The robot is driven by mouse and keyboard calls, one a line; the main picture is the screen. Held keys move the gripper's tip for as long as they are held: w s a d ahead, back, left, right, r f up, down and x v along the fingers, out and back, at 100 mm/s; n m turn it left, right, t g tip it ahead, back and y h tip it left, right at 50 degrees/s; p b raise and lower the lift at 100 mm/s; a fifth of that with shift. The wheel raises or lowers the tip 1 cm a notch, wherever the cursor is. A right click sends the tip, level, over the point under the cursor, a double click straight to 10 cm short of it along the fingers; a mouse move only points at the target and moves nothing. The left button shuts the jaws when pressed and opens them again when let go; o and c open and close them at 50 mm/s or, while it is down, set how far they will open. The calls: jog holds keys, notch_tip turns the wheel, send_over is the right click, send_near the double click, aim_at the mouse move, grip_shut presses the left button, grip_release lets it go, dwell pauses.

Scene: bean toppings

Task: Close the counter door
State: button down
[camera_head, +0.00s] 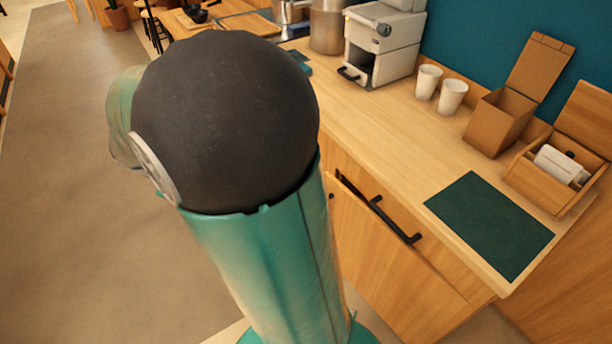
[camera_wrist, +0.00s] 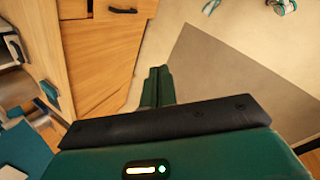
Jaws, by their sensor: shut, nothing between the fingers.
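The counter door (camera_head: 390,265) is a light wood panel below a drawer front with a long black handle (camera_head: 380,210). In the head view its top edge slants away from the counter front, so it looks ajar; my arm hides its left part. In the wrist view a large wood panel (camera_wrist: 98,52), which seems to be this door, stands left of my gripper. My gripper (camera_wrist: 158,72) shows two green fingers shut together, empty, a little to the right of the panel and apart from it. In the head view my gripper is hidden behind my arm.
The countertop holds a coffee machine (camera_head: 384,45), two white cups (camera_head: 452,97), an open cardboard box (camera_head: 498,122), a wooden box (camera_head: 540,185) and a dark green mat (camera_head: 490,222). Open floor (camera_head: 70,170) lies to the left.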

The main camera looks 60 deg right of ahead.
jog(key=w+d+f+n+g+h, duration=0.2)
jog(key=d+f+g+h, duration=0.15)
jog(key=d+f, duration=0.55)
jog(key=n+g+h, duration=0.2)
jog(key=n+h, duration=0.6)
jog(key=n, duration=0.2)
send_near(330, 182)
jog(key=x, duration=0.6)
jog(key=shift+s+d+f, duration=0.1)
jog(key=shift+d+f, duration=0.15)
jog(key=shift+d, duration=0.15)
jog(key=shift+d, duration=0.1)
